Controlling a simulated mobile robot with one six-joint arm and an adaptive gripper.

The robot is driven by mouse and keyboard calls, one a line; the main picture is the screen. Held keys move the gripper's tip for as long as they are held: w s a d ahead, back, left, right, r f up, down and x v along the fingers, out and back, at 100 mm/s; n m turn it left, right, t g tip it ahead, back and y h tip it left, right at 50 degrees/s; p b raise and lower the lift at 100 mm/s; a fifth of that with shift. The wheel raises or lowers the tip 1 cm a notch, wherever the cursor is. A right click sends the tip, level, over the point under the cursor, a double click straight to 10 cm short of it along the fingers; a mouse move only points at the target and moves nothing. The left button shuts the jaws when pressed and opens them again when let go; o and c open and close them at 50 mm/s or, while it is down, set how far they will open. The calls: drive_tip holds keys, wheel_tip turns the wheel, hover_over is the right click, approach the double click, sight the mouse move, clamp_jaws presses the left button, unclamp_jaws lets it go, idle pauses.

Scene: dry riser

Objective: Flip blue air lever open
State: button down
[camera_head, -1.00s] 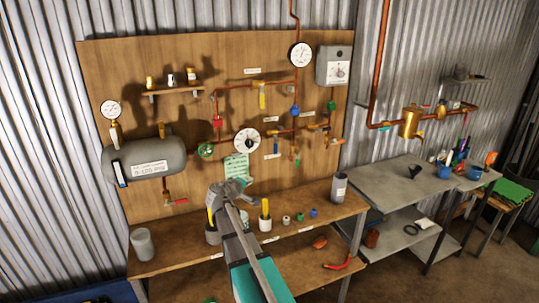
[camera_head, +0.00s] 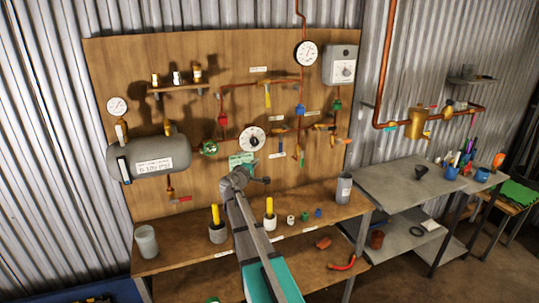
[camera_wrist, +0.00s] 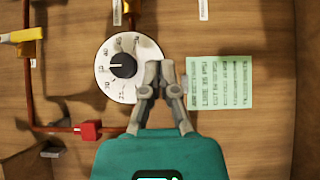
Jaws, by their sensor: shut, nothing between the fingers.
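I cannot tell for sure which is the air lever. My gripper (camera_head: 246,174) is below the dial, left of and lower than both blue parts. In the wrist view my gripper (camera_wrist: 160,72) is shut and empty, its fingertips appearing between the dial (camera_wrist: 122,65) and the green note (camera_wrist: 220,83). No blue lever shows in the wrist view.
The wooden board holds copper pipes, a red valve (camera_head: 222,118), a yellow lever (camera_head: 267,95) and a grey tank (camera_head: 150,155). The bench (camera_head: 185,252) below carries cups and small fittings. A red valve (camera_wrist: 88,130) also shows in the wrist view.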

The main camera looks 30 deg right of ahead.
sight(280, 144)
drive_tip(key=s+d+x, duration=0.1)
drive_tip(key=s+x, duration=0.1)
drive_tip(key=x, duration=1)
drive_tip(key=shift+d, duration=0.65)
drive_tip(key=shift+w+a+f+b, duration=0.15)
drive_tip(key=shift+a+b, duration=0.1)
drive_tip(key=shift+b, duration=0.05)
